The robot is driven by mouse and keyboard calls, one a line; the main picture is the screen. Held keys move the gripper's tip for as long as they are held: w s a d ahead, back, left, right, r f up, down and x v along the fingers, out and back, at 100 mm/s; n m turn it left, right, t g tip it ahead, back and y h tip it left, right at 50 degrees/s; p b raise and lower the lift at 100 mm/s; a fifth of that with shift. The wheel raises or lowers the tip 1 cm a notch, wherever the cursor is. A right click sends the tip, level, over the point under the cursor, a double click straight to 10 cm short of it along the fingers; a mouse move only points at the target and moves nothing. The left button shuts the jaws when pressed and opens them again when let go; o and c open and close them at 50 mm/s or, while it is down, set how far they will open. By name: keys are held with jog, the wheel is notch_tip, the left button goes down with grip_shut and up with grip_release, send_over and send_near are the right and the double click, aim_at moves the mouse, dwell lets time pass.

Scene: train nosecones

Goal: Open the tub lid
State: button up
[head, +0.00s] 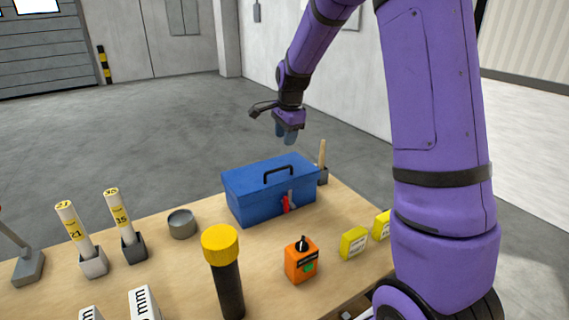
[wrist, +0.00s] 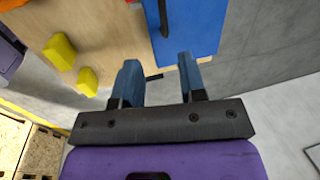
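A blue tub (head: 262,203), shaped like a box, stands on the wooden table. Its flat blue lid (head: 245,182) is closed and bears a black handle (head: 279,171). A red latch (head: 286,204) shows on its front side. In the wrist view the blue lid (wrist: 204,28) and part of the dark handle (wrist: 163,17) are at the top, beyond the fingertips. My gripper (head: 287,138) is above the tub's far side and apart from it. In the wrist view my gripper (wrist: 158,62) has its two blue fingers spread with nothing between them.
A wooden-handled tool in a holder (head: 322,165) stands close by the tub's right end. A round grey dish (head: 182,223), a yellow-capped black cylinder (head: 225,275), an orange box (head: 301,262) and yellow blocks (head: 354,243) stand around it. Space above the lid is clear.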

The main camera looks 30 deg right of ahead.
aim_at(283, 168)
jog(key=x, duration=1.2)
jog(key=shift+w+d, duration=0.15)
jog(key=shift+d, duration=0.15)
jog(key=shift+r, duration=0.1)
grip_shut()
